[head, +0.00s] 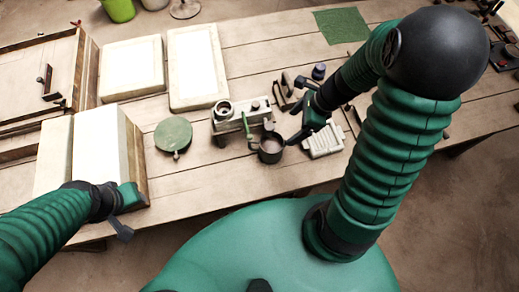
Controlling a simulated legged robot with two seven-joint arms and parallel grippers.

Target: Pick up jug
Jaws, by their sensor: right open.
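A small dark grey jug (270,150) stands on the wooden table in the middle of the head view, just in front of a pale metal device. My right gripper (300,112) is open, with its fingers spread above and to the right of the jug. A gap shows between its lower finger and the jug, and nothing is seen in its jaws. My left gripper (126,212) is at the lower left, by the front corner of a thick pale block, far from the jug. Its jaw opening is not clear.
The pale metal device (238,115) stands right behind the jug. A round green disc (173,134) lies to the left, and a ribbed pale block (324,140) to the right. Framed white slabs (197,66) lie at the back left. The table front before the jug is clear.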

